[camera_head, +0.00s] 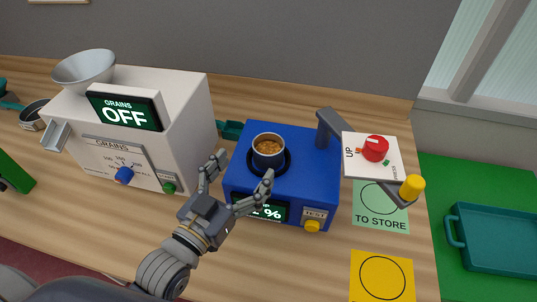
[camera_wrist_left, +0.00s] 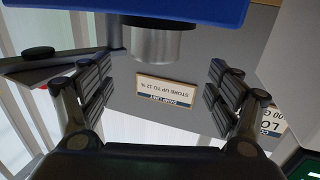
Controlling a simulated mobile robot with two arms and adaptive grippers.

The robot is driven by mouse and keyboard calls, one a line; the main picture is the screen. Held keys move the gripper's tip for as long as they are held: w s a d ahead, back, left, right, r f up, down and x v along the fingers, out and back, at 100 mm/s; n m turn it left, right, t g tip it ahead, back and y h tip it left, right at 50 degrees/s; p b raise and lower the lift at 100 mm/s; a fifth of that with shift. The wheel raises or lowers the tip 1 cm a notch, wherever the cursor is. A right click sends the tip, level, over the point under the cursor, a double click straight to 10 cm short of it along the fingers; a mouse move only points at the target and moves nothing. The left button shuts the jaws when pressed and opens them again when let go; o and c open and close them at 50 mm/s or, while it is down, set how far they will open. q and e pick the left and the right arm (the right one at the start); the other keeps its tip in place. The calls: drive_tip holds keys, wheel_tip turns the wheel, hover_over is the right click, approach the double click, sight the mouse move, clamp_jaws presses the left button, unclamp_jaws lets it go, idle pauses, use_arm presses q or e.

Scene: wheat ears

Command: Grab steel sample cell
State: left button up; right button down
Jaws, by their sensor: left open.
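The steel sample cell (camera_head: 268,158) is a small grey cup filled with brown grains. It stands upright in a dark round seat on top of the blue tester (camera_head: 310,170). In the left wrist view the steel cell (camera_wrist_left: 160,43) shows at top centre against the blue body (camera_wrist_left: 190,10). My left gripper (camera_head: 238,174) is open and empty, in front of the tester and short of the cell. In the left wrist view its spread fingers (camera_wrist_left: 160,84) lie on either side of the cell's line, with the cell beyond them. My right gripper is not in view.
A white grain machine (camera_head: 150,110) with a funnel and an OFF display stands left. A grey arm with a white UP plate (camera_head: 372,155) and yellow knob stands right of the cell. Green and yellow cards (camera_head: 382,275) lie right; a teal tray (camera_head: 495,238) is at far right.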

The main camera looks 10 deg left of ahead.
sight(258, 154)
use_arm(q)
drive_tip(key=p+x, duration=0.1)
drive_tip(key=x, duration=0.2)
drive_tip(key=shift+w+d+r, duration=0.1)
drive_tip(key=shift+w+r, duration=0.05)
drive_tip(key=shift+w, duration=0.15)
drive_tip(key=shift+w+d, duration=0.15)
drive_tip(key=shift+w, duration=0.2)
drive_tip(key=shift+w+d+p, duration=0.2)
drive_tip(key=shift+w+p, duration=0.1)
drive_tip(key=shift+p, duration=0.05)
drive_tip(key=x, duration=0.1)
drive_tip(key=p+x, duration=0.1)
drive_tip(key=x, duration=0.1)
drive_tip(key=shift+w+d+f, duration=0.1)
drive_tip(key=shift+d+f, duration=0.15)
drive_tip(key=shift+d, duration=0.05)
drive_tip(key=shift+w+d+f+p, duration=0.15)
drive_tip(key=shift+w+p, duration=0.2)
drive_tip(key=shift+w, duration=0.15)
drive_tip(key=shift+s, duration=0.1)
drive_tip(key=c, duration=1.3)
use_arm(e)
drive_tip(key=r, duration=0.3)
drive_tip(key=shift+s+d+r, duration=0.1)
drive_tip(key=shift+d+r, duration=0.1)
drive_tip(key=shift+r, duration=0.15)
